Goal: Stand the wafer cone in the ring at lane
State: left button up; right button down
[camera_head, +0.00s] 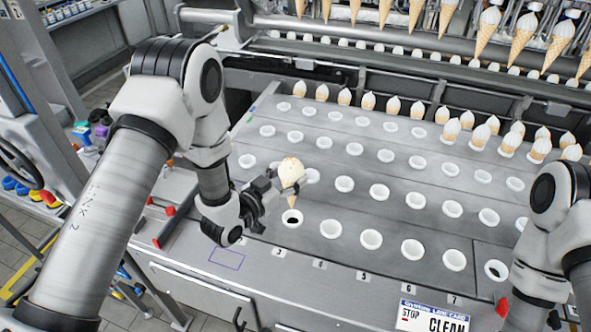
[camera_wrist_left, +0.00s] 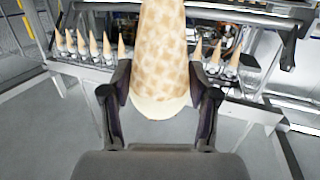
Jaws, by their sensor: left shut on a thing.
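The wafer cone (camera_head: 291,173) has a pale rounded top and a tan wafer body pointing down. My left gripper (camera_head: 282,188) is shut on it. In the left wrist view the wafer body (camera_wrist_left: 163,50) sits between the two dark fingers of my left gripper (camera_wrist_left: 160,95); its tip is cut off by the frame. In the head view the cone is upright, its tip just above or at a white front-row ring (camera_head: 292,217) with a dark hole, near label 3. I cannot tell whether the tip has entered the hole. My right gripper is out of view.
Several white rings (camera_head: 371,239) stand in rows on the grey deck (camera_head: 330,195). Filled cones (camera_head: 466,121) stand in rings at the back and right. A rail with hanging cones (camera_head: 487,30) crosses the back. A lane card (camera_head: 433,317) is at the front.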

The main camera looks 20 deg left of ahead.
pick_arm(q)
jog(key=shift+s+a+r, duration=0.2)
jog(key=shift+s, duration=0.3)
jog(key=shift+s+d, duration=0.1)
jog(key=f+b, duration=0.1)
jog(key=w+f+b, duration=0.1)
jog(key=f+b, duration=0.1)
jog(key=shift+w+d+f, duration=0.2)
jog(key=shift+d+f, duration=0.05)
jog(key=shift+d, duration=0.15)
jog(key=shift+s+a+f+b, duration=0.25)
jog(key=shift+f+b, duration=0.1)
jog(key=shift+b, duration=0.05)
jog(key=shift+w+d+f, duration=0.1)
jog(key=shift+w+d, duration=0.1)
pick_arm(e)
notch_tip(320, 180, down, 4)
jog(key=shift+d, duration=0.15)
pick_arm(q)
jog(key=shift+s+a, duration=0.1)
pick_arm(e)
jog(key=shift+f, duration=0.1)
pick_arm(q)
jog(key=shift+b, duration=0.3)
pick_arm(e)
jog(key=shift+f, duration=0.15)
